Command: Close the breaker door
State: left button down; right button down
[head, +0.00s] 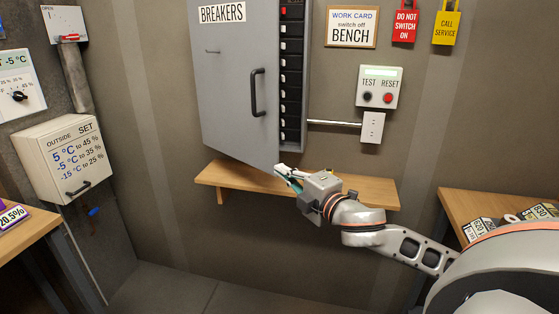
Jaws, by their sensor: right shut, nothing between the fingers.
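The grey breaker door (235,80) is swung open to the left of the breaker box and carries a BREAKERS label and a dark handle (258,92). The breaker box (292,75) shows a column of dark breakers, with a red one near the top. My right gripper (280,172) is shut and empty. It is at the lower right corner of the door, just above the wooden shelf; I cannot tell whether it touches the door. My left gripper is not in view.
A wooden shelf (375,188) runs below the box. A TEST/RESET panel (379,87) and an outlet (372,127) are on the wall to the right. A table (455,207) with several labelled items stands at right. A beige box (62,158) hangs at left.

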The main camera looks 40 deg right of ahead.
aim_at(274, 151)
jog(key=w+d, duration=0.1)
jog(key=w, duration=0.2)
jog(key=w+d, duration=0.1)
jog(key=w, duration=0.3)
jog(key=w+d, duration=0.1)
jog(key=w, duration=0.2)
jog(key=shift+w+d+r+p, duration=0.15)
jog(key=shift+w+d+p, duration=0.05)
jog(key=shift+w+p, duration=0.1)
jog(key=shift+w+d, duration=0.15)
jog(key=shift+d, duration=0.25)
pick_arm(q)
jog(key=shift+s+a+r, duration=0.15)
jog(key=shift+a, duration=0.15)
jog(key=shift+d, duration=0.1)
pick_arm(e)
jog(key=shift+d, duration=0.15)
